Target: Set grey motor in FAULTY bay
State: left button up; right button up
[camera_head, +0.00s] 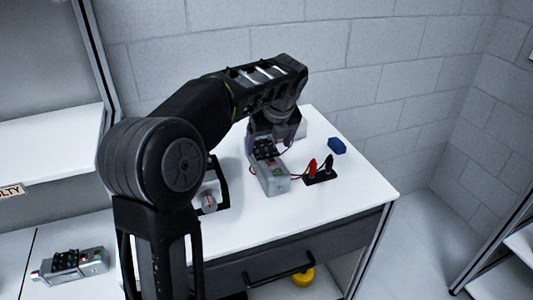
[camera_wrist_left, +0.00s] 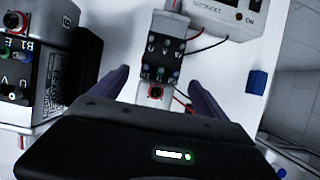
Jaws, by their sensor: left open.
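A grey motor (camera_head: 271,175) with a black terminal block lies on the white table under my left gripper (camera_head: 275,138). In the left wrist view, the gripper (camera_wrist_left: 157,78) is open, with its purple-grey fingers on either side of the motor's terminal block (camera_wrist_left: 163,58). A gap shows on both sides; whether it touches the motor from above I cannot tell. A second grey motor (camera_head: 70,264) lies on the lower left bench. A label ending in "LTY" (camera_head: 11,191) is cut off at the left edge; the bay it marks is not clearly seen. My right gripper is not in view.
Red and black clips (camera_head: 319,171) stand right of the motor, with wires running to it. A blue block (camera_head: 337,146) lies behind them. A white device (camera_wrist_left: 222,12) sits behind the motor. A black-framed unit (camera_head: 214,190) stands left. The table's front right is clear.

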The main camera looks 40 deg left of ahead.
pick_arm(q)
jog(key=shift+v, duration=1.2)
jog(key=shift+r, duration=0.1)
